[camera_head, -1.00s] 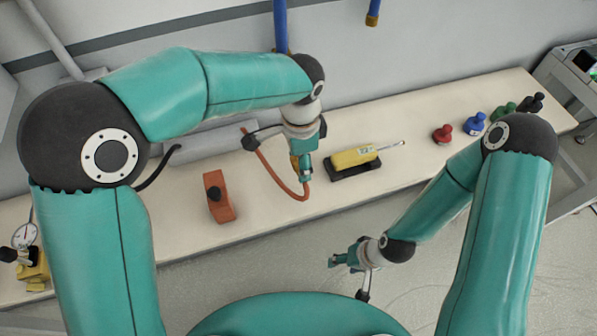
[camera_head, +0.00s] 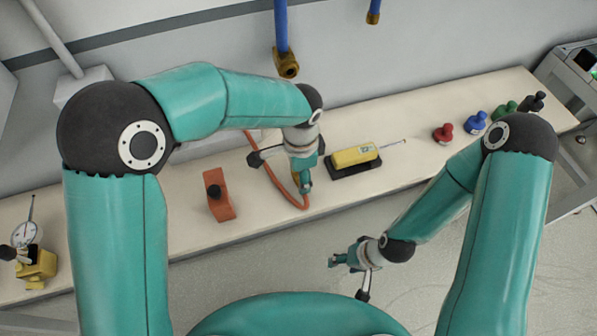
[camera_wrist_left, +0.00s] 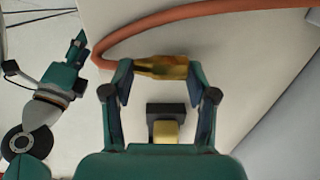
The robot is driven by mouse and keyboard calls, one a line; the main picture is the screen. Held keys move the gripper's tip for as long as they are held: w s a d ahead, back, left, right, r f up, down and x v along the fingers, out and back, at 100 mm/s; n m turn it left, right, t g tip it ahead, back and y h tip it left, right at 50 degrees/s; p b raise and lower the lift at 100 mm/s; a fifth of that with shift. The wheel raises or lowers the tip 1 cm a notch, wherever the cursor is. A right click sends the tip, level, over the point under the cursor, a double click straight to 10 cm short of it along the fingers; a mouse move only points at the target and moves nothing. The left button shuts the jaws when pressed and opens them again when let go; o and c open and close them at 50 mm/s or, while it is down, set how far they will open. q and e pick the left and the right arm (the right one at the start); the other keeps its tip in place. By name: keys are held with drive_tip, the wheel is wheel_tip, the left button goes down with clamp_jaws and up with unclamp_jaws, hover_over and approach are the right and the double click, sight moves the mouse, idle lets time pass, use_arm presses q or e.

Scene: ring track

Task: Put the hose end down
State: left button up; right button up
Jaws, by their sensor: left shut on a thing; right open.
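The orange hose (camera_head: 270,175) runs along the bench (camera_head: 130,238) and bends near the front edge. Its brass end (camera_wrist_left: 160,67) is between the fingers of my left gripper (camera_wrist_left: 158,75), which is shut on it. In the head view my left gripper (camera_head: 304,180) is low over the bench, pointing down, and mostly hides the brass end. I cannot tell whether the end touches the bench. My right gripper (camera_head: 345,260) is open and empty, in front of the bench over the floor.
A yellow device on a black base (camera_head: 354,158) stands just right of my left gripper. An orange block with a black knob (camera_head: 219,196) is to the left. A dial gauge (camera_head: 30,245) is at far left. Red (camera_head: 443,134) and blue (camera_head: 475,124) knobbed pieces stand at right. Bare bench lies between.

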use_arm(q)
drive_tip(key=shift+f, duration=0.35)
drive_tip(key=o, duration=1.2)
drive_tip(key=shift+r, duration=0.1)
drive_tip(key=shift+c, duration=0.2)
drive_tip(key=shift+r+p, duration=0.35)
drive_tip(key=shift+r, duration=0.25)
wheel_tip(320, 180, up, 12)
